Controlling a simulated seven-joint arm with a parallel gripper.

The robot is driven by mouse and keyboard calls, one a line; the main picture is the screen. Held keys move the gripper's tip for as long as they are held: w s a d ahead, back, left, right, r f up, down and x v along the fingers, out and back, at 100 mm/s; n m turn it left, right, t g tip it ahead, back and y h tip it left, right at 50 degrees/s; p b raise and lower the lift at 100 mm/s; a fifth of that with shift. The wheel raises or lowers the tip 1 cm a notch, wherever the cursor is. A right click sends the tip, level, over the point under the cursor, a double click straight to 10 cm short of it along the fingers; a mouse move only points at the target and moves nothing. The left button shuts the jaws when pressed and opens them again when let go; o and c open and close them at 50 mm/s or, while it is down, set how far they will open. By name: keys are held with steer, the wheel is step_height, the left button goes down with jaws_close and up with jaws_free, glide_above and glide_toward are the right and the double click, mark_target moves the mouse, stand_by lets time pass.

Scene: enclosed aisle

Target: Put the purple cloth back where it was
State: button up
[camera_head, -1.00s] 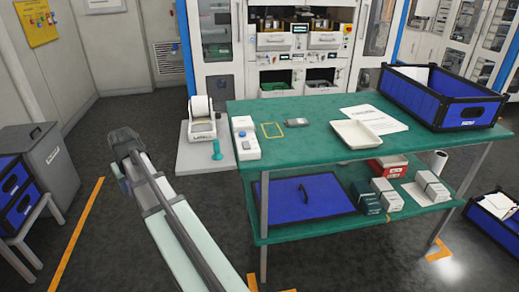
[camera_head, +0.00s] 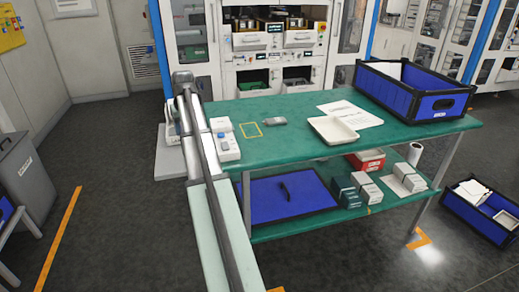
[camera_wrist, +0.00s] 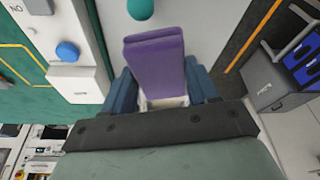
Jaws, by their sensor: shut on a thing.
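The purple cloth (camera_wrist: 155,68) is folded into a thick pad and held between the blue fingers of my gripper (camera_wrist: 163,88) in the wrist view. In the head view the cloth is hidden, and my arm reaches to the left edge of the green table (camera_head: 290,150).
A white box with a blue button (camera_head: 226,146) stands at the table's left edge, close to my arm. A small grey device (camera_head: 274,121), a white tray (camera_head: 333,131), paper (camera_head: 358,116) and a blue crate (camera_head: 437,106) are on the tabletop. A teal object (camera_wrist: 140,9) lies beyond the cloth.

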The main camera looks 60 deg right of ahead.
steer(key=s+d+r+m, duration=0.2)
steer(key=s+d+r, duration=0.2)
steer(key=s+d, duration=0.85)
steer(key=m, duration=0.1)
glide_above(259, 147)
steer(key=s+a, duration=0.1)
step_height(259, 147, down, 4)
steer(key=shift+g+h, duration=0.3)
steer(key=shift+h, duration=0.1)
steer(key=shift+f, duration=4.35)
steer(key=shift+f, duration=0.1)
steer(key=o, duration=0.9)
steer(key=shift+o, duration=0.2)
steer(key=v, duration=1.2)
